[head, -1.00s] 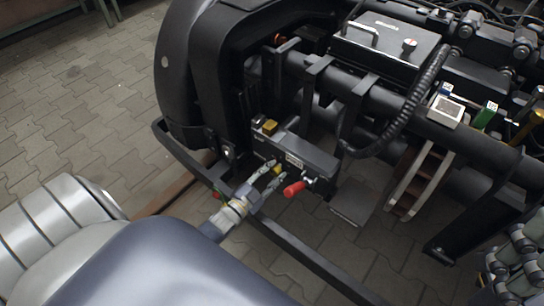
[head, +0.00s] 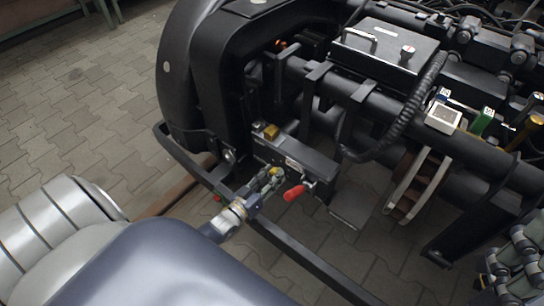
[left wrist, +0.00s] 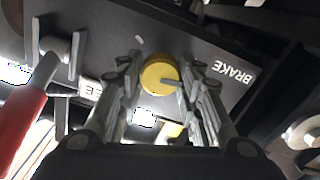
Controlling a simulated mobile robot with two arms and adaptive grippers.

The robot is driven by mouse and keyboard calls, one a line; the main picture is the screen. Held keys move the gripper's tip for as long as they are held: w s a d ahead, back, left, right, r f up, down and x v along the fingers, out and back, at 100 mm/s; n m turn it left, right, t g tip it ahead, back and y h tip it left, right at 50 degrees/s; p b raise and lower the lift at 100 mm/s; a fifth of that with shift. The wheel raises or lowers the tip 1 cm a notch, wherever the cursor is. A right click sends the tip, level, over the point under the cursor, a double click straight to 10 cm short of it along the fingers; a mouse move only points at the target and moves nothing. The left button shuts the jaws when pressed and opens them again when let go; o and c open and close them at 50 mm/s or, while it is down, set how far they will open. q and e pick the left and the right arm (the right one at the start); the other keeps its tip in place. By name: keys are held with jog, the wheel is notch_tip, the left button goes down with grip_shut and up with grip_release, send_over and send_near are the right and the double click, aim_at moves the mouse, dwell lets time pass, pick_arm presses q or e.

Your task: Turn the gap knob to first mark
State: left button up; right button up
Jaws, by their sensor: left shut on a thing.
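The knob (head: 274,171) is small in the head view. My left gripper (left wrist: 160,84) is shut on the knob, one finger on each side; it also shows in the head view (head: 268,178). The mark scale around the knob cannot be read. Greenish-grey links at the lower right edge of the head view look like my right gripper (head: 515,262); its jaw state is unclear.
A red-handled lever (head: 294,192) is close to the right of my left gripper; it also shows in the left wrist view (left wrist: 20,125). A dark frame rail (head: 300,255) runs below. Black bogie beams and a hose (head: 425,95) lie behind.

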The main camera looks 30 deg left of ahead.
pick_arm(q)
jog(key=n, duration=0.4)
jog(key=shift+n, duration=0.3)
jog(key=shift+w+a+r, duration=0.1)
jog(key=shift+a, duration=0.05)
dwell(0.3)
jog(key=o, duration=1.1)
jog(key=shift+r, duration=0.1)
jog(key=shift+a, duration=0.1)
jog(key=shift+s+f, duration=0.2)
jog(key=shift+s, duration=0.1)
jog(key=s, duration=0.7)
jog(key=s+a, duration=0.1)
jog(key=s, duration=0.3)
jog(key=shift+s, duration=0.25)
